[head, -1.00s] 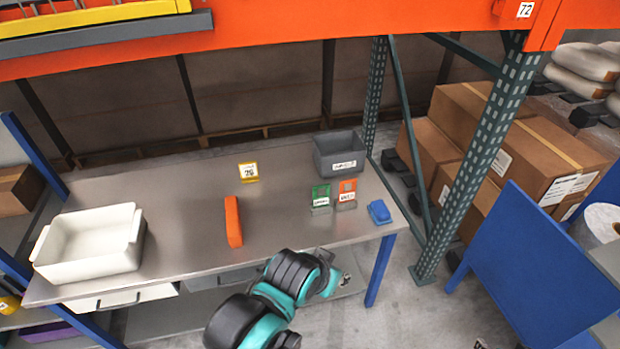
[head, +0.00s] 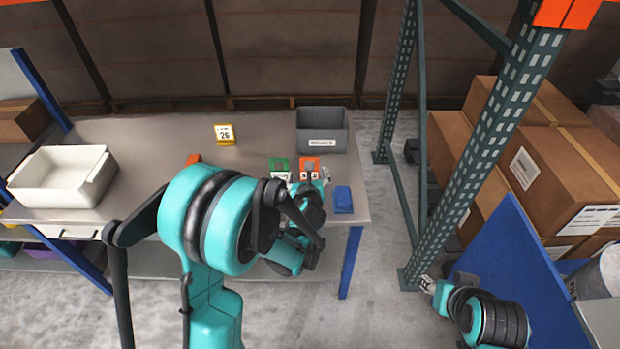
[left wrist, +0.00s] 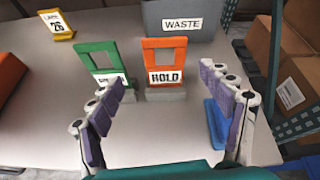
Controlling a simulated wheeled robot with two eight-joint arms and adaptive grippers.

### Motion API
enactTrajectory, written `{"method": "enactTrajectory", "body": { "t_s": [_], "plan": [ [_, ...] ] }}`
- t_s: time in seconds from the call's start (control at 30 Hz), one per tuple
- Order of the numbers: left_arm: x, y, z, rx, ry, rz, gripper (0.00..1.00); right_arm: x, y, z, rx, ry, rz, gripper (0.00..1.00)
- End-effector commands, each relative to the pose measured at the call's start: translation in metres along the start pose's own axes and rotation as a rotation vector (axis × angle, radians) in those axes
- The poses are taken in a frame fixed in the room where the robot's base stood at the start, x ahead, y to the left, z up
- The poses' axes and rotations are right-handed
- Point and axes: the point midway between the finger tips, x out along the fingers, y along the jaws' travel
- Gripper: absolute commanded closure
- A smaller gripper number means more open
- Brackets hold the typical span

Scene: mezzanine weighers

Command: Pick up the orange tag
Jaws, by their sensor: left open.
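The orange tag (head: 309,161) stands upright on the grey table near its right end. In the left wrist view the orange tag (left wrist: 165,43) has a square window and a HOLD label, and stands in a small grey base. My left gripper (head: 314,187) is over the table on the near side of the tag. In the left wrist view my left gripper (left wrist: 163,85) is open and empty, its fingers spread toward either side of the tag. My right gripper (head: 427,284) is low at the right, away from the table; its fingers are too small to read.
A green tag (left wrist: 98,58) stands just left of the orange one. A blue object (head: 343,199) lies to the right. A grey WASTE bin (head: 322,127) is behind. A yellow sign (head: 225,134), white tray (head: 62,177) and orange block (head: 192,159) are further left.

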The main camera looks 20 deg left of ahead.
Motion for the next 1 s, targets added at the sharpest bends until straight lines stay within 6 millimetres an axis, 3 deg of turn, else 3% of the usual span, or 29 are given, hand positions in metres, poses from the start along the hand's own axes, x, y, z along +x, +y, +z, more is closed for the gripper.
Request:
{"method": "enactTrajectory", "body": {
  "t_s": [0.2, 0.47, 0.73, 1.0],
  "plan": [
    [0.021, -0.005, -0.013, 0.168, -0.03, -0.009, 0.21, 0.005, 0.0, 0.004, 0.0, 0.0, 0.0, 0.6],
    [0.047, -0.006, -0.013, 0.169, -0.03, -0.01, 0.21, 0.013, 0.0, 0.009, 0.0, 0.0, 0.0, 0.6],
    [0.086, -0.007, -0.014, 0.167, -0.029, -0.009, 0.21, 0.028, 0.0, 0.02, 0.0, 0.0, 0.0, 0.6],
    [0.091, -0.008, -0.011, 0.167, -0.029, -0.01, 0.21, 0.027, 0.0, 0.019, 0.0, 0.0, 0.0, 0.6]
  ]
}}
